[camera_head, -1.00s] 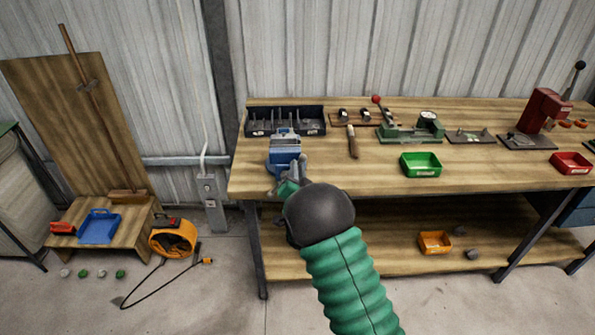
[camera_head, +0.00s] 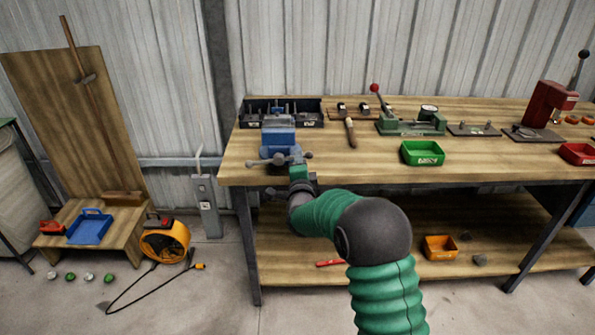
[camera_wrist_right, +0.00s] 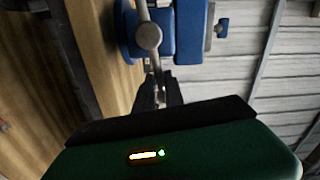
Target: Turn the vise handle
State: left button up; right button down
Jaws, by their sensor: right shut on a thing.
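The blue vise (camera_head: 279,135) stands on the left front part of the workbench, and it also shows in the right wrist view (camera_wrist_right: 192,35). Its grey handle (camera_head: 262,162) is a bar with round knobs, lying across the front of the vise. My right gripper (camera_head: 294,165) is at the handle's right side, in front of the vise. In the right wrist view its dark fingers (camera_wrist_right: 157,88) are closed around the handle bar, just below a round grey knob (camera_wrist_right: 148,37). The exact contact is partly dark. My left gripper is not in view.
The workbench (camera_head: 340,168) holds a black divided tray (camera_head: 252,121) behind the vise, a wooden-handled tool (camera_head: 351,134), a green bin (camera_head: 422,153) and a green fixture (camera_head: 410,127) to the right. An orange bin (camera_head: 440,248) sits on the lower shelf.

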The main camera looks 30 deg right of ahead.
jog(key=shift+w+a+f+m+b, duration=0.15)
jog(key=shift+f+m+b, duration=0.8)
jog(key=shift+m+b, duration=0.75)
jog(key=shift+a+f+m+b, duration=0.1)
jog(key=shift+f+m+b, duration=0.95)
jog(key=shift+b, duration=1.2)
jog(key=shift+w+a+f+m+b, duration=0.15)
jog(key=shift+f+m+b, duration=0.65)
jog(key=shift+m+b, duration=0.95)
jog(key=shift+s, duration=0.1)
jog(key=c, duration=1.4)
grip_release()
jog(key=shift+r, duration=0.15)
jog(key=shift+c, duration=0.2)
jog(key=shift+r, duration=0.1)
